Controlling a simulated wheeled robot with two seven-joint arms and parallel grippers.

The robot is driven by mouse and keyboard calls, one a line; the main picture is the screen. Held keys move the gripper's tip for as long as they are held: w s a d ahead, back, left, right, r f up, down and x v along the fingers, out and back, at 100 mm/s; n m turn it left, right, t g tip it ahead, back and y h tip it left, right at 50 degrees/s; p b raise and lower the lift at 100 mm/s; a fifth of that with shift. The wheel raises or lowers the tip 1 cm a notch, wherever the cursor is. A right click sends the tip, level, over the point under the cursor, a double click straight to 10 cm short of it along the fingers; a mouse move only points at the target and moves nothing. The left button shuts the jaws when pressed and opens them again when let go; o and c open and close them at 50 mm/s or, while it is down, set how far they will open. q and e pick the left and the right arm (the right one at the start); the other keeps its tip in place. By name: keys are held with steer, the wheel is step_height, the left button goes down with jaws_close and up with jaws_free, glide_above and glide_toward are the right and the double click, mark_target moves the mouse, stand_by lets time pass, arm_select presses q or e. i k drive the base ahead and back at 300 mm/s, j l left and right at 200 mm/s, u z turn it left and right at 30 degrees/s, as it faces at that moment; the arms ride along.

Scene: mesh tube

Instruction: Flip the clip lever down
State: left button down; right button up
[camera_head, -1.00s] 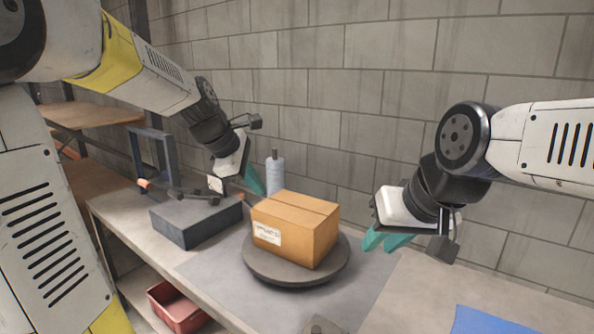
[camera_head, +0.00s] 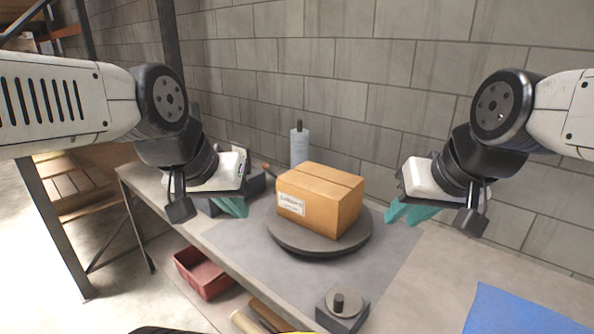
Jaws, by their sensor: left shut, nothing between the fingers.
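The dark grey block (camera_head: 257,184) stands on the bench left of the cardboard box, mostly hidden behind my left gripper. A slim piece with an orange-brown end (camera_head: 267,167) shows at its right side, probably the clip lever's handle. The lever's body and the clip are hidden, so I cannot tell its angle. My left gripper (camera_head: 232,208) is shut and empty, its teal fingers in front of the block. Contact with it cannot be told. My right gripper (camera_head: 405,214) hangs right of the box, empty, its teal fingertips apart.
The cardboard box (camera_head: 335,204) rests on a round dark turntable (camera_head: 300,240). A pale bottle (camera_head: 299,147) stands behind it. A small knobbed block (camera_head: 341,308) is at the bench's front edge. A blue sheet (camera_head: 515,312) lies at right. A red bin (camera_head: 203,272) is below.

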mark_target(265, 166)
steer(key=j+z, duration=0.1)
steer(key=j, duration=0.55)
steer(key=k+j+z, duration=0.1)
steer(key=j, duration=0.55)
steer(key=i+j+z, duration=0.25)
steer(key=i+j, duration=0.45)
steer(key=i, duration=0.15)
